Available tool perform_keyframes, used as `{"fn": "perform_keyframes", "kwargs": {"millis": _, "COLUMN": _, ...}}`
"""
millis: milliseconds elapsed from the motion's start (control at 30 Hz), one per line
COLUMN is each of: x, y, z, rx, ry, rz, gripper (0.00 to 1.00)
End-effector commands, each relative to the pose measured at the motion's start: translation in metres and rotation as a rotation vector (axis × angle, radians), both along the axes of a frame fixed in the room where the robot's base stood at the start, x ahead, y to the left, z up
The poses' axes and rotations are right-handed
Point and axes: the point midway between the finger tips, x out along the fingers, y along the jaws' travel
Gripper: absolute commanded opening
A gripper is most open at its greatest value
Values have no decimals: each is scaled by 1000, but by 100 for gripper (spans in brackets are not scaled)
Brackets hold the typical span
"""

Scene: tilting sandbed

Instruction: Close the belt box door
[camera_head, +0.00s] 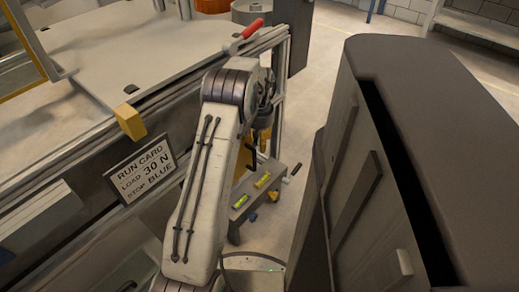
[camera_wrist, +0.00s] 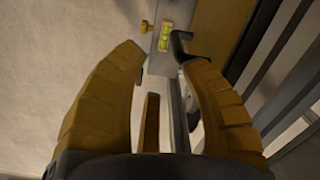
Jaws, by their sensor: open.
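A tall dark grey box (camera_head: 445,95), which looks like the belt box, stands at the right in the head view. Its door (camera_head: 380,225) carries a raised strip (camera_head: 355,196) and a small pale knob (camera_head: 404,263). A dark gap runs between the door's top edge and the box body, so the door looks ajar. My gripper (camera_wrist: 163,60) is open and empty in the wrist view, its yellow fingers apart. In the head view it is mostly hidden behind my arm, left of the box and apart from the door.
A small bench with yellow-green level vials (camera_head: 262,181) stands on the floor below my gripper. One vial (camera_wrist: 167,28) shows beyond the fingertips in the wrist view. The sandbed frame with a run card (camera_head: 141,171) and red-handled lever (camera_head: 250,30) is at the left. Floor behind is clear.

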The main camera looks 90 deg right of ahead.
Motion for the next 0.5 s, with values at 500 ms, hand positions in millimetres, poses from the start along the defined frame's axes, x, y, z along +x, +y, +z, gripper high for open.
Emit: {"fn": "perform_keyframes", "kwargs": {"millis": 500, "x": 0, "y": 0, "z": 24, "rx": 0, "ry": 0, "rz": -1, "gripper": 41}}
